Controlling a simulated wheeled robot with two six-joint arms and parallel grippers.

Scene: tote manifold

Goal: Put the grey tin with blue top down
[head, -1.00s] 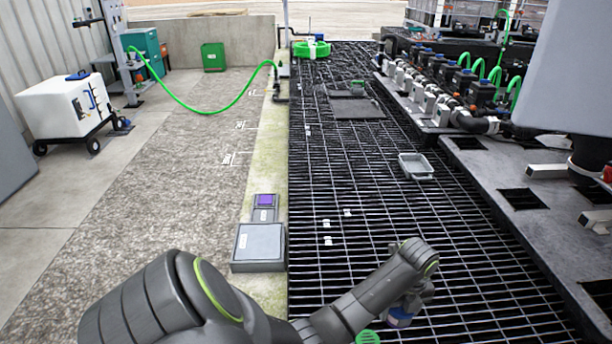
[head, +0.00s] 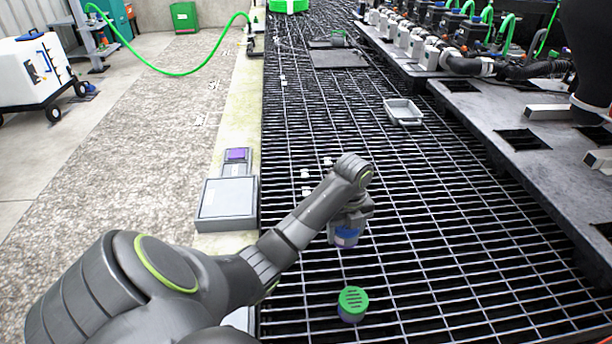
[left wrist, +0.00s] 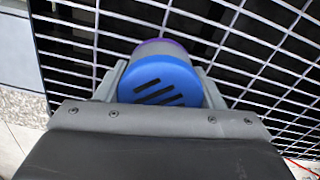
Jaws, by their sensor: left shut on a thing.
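The grey tin with blue top (head: 347,237) is in my left gripper (head: 350,214), over the dark floor grating (head: 440,250). In the left wrist view the tin's blue slotted top (left wrist: 160,82) faces the camera between the two fingers (left wrist: 160,95), which are shut on it. A purple band shows at its far side. I cannot tell how far the tin is above the grating. My right gripper is not in view.
A tin with a green slotted top (head: 353,303) stands on the grating nearer to me. A grey tray (head: 403,112) lies further back. A grey box (head: 227,203) and a purple-topped box (head: 236,160) sit on the kerb at left. A metal bench (head: 520,130) edges the right.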

